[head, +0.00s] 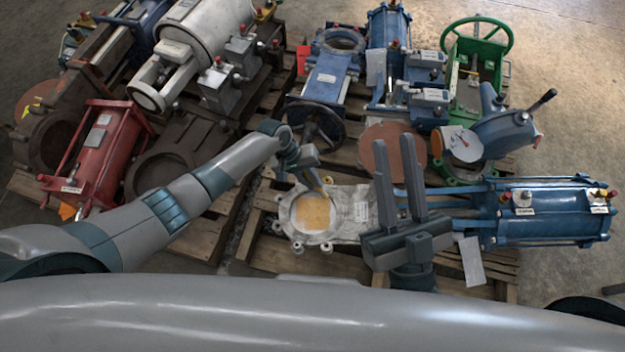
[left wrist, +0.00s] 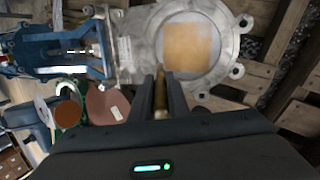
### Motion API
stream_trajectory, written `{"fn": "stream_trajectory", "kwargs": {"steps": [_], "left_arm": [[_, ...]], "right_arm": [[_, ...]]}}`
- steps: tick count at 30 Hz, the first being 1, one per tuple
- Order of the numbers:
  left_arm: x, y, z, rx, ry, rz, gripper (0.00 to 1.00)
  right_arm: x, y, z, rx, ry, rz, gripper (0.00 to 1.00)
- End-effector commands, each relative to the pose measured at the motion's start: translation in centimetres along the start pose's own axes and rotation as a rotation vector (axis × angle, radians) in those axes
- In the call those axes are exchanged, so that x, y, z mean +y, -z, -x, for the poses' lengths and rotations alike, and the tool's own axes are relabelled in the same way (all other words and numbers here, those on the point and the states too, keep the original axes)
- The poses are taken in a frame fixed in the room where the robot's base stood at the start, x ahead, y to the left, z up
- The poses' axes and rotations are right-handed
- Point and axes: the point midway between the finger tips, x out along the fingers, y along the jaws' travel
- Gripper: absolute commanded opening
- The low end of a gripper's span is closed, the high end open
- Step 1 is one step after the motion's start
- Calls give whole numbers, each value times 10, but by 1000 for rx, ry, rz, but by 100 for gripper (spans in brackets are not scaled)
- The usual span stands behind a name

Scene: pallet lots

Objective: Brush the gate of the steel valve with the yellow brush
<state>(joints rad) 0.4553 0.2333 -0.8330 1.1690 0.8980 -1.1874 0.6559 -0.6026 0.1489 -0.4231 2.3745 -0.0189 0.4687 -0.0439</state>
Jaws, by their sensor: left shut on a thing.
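The steel valve is a pale, silvery body (head: 348,212) lying on a pallet, with a round ring at its left end. Its gate (head: 312,212) fills the ring and carries a yellow-orange patch; the left wrist view shows the gate (left wrist: 188,50) too. My left gripper (head: 318,182) is over the ring's upper right part, shut on the yellow brush (left wrist: 160,94), which looks brownish there. The brush's tip points toward the gate; I cannot tell whether it touches. My right gripper (head: 397,145) is open and empty, fingers pointing up the picture, in front of the valve.
A blue cylinder (head: 545,215) extends from the steel valve to the right. A red cylinder (head: 100,155) and a white one (head: 200,35) are at the left. Blue and green valves (head: 475,70) stand behind. Bare concrete floor (head: 570,100) lies at the right.

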Motion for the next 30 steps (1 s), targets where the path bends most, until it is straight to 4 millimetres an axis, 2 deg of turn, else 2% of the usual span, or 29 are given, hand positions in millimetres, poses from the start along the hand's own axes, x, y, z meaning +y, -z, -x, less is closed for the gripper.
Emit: {"fn": "stream_trajectory", "kwargs": {"steps": [8,19,30], "left_arm": [[1,0,3,0,0,0,0],[10,-3,27,0,0,1,0],[10,-4,28,0,0,0,0]], "right_arm": [[0,3,-2,0,0,0,24],[-2,24,-19,0,0,0,24],[-2,25,-19,0,0,0,24]]}}
